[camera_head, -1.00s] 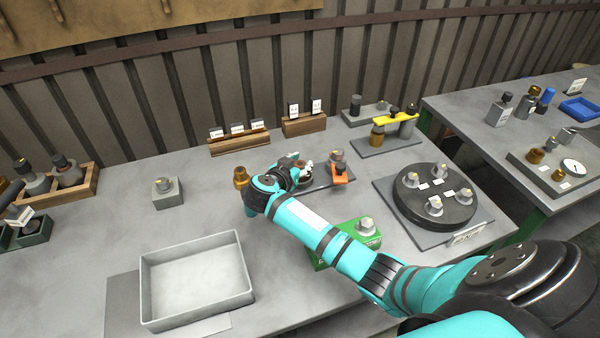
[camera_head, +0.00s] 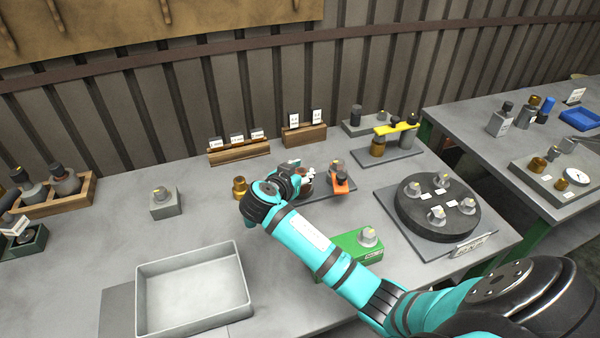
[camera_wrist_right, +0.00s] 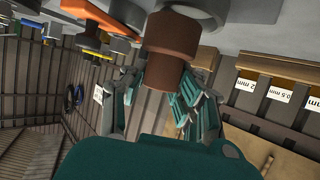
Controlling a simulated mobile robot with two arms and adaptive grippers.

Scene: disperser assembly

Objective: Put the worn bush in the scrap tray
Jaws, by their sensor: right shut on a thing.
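A brown cylindrical bush (camera_wrist_right: 172,46), seemingly the worn one, is between the fingers of my right gripper (camera_wrist_right: 165,95) in the right wrist view. My right gripper (camera_head: 305,180) is shut on it. In the head view they are at a grey plate (camera_head: 325,192) in the middle of the table, and the gripper and wrist partly hide the bush. In the wrist view the bush meets a grey round part; I cannot tell whether it is still seated. An empty, open light-grey tray (camera_head: 190,285) stands at the front left. My left gripper is not in view.
An orange part (camera_head: 340,182) stands just right of the gripper. A brass piece (camera_head: 239,187) and a grey block (camera_head: 164,203) stand left. A green block (camera_head: 352,246) is under my forearm. A black round fixture (camera_head: 410,215) is right. Table between gripper and tray is mostly clear.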

